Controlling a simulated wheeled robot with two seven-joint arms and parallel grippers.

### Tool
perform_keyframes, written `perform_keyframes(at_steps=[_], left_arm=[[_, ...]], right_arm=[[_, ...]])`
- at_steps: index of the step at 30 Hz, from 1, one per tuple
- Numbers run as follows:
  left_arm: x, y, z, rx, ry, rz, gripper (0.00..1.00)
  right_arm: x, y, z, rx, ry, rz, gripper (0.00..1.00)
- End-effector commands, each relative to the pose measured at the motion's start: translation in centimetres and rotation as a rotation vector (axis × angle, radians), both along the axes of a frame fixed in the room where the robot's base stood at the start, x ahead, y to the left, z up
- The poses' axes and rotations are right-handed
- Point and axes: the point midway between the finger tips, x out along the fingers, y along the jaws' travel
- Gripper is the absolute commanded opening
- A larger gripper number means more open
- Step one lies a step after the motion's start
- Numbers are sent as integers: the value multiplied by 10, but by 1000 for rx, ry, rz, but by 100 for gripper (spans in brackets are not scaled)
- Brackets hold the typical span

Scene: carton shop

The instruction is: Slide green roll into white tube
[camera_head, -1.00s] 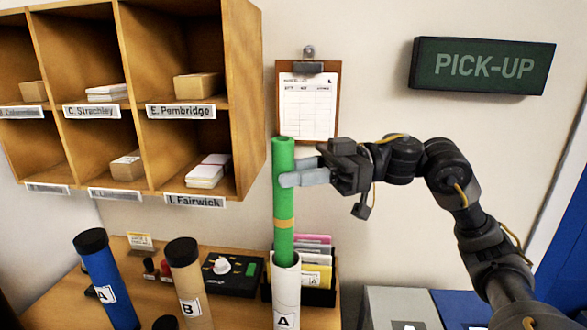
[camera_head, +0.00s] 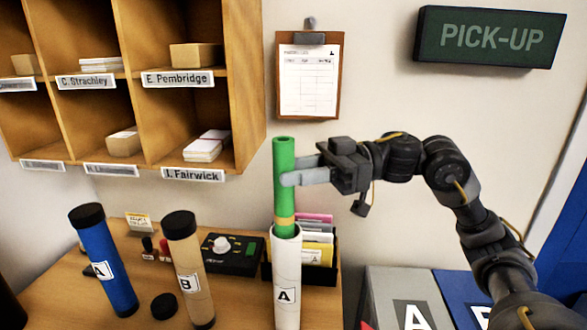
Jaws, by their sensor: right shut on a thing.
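The part of the roll inside the tube is hidden. My left gripper is not in view.
A blue tube (camera_head: 104,262) and a tan tube (camera_head: 187,270) stand at left, a black cap (camera_head: 164,305) between them. A black device (camera_head: 232,256) and a card holder (camera_head: 318,268) stand behind.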

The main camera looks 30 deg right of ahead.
Motion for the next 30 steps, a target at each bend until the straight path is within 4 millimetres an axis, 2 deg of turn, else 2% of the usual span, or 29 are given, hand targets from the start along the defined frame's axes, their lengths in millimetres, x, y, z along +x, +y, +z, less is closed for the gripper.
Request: perform_keyframes(at_steps=[11, 12, 18, 26, 30], left_arm=[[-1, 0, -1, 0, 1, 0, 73], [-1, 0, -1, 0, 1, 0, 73], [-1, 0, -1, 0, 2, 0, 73], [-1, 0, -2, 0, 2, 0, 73], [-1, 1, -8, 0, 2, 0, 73]], right_arm=[[0, 0, -2, 0, 0, 0, 0], [0, 0, -2, 0, 0, 0, 31], [0, 0, -2, 0, 0, 0, 55], [0, -1, -2, 0, 0, 0, 55], [-2, -12, -5, -1, 2, -3, 55]])
